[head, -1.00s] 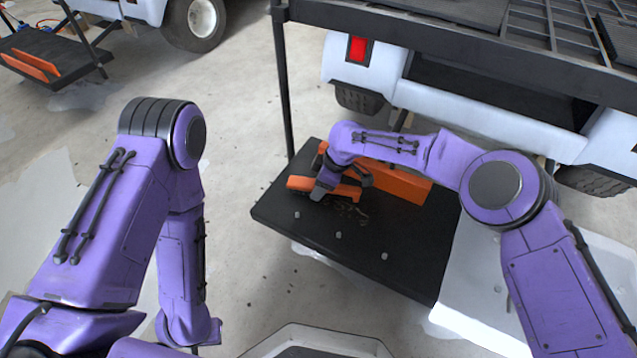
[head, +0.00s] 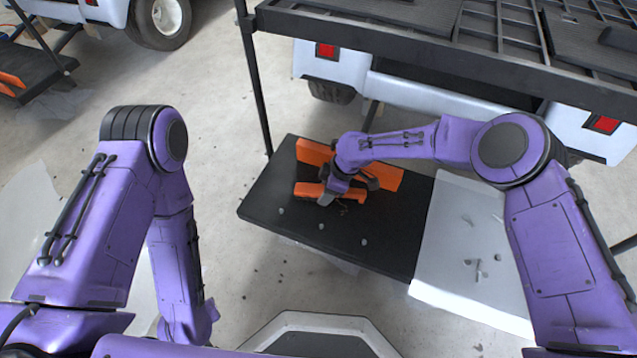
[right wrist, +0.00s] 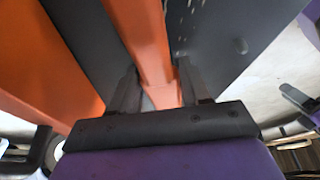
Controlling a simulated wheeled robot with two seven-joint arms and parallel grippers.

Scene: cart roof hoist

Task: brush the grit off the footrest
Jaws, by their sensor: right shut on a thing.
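The footrest (head: 385,258) is a black flat platform below the white cart's rear, in the head view. Several pale lumps of grit (head: 321,226) lie on its near half, and thin dark bits lie beside the gripper. My right gripper (head: 328,196) is low over the footrest's left part, shut on an orange tool (head: 308,189) that looks like the brush. In the right wrist view, the orange handle (right wrist: 150,45) runs between the two fingers. The tool's underside is hidden, so I cannot tell whether it touches the surface. My left arm hangs at the left; its gripper is out of view.
Concrete floor lies in front.

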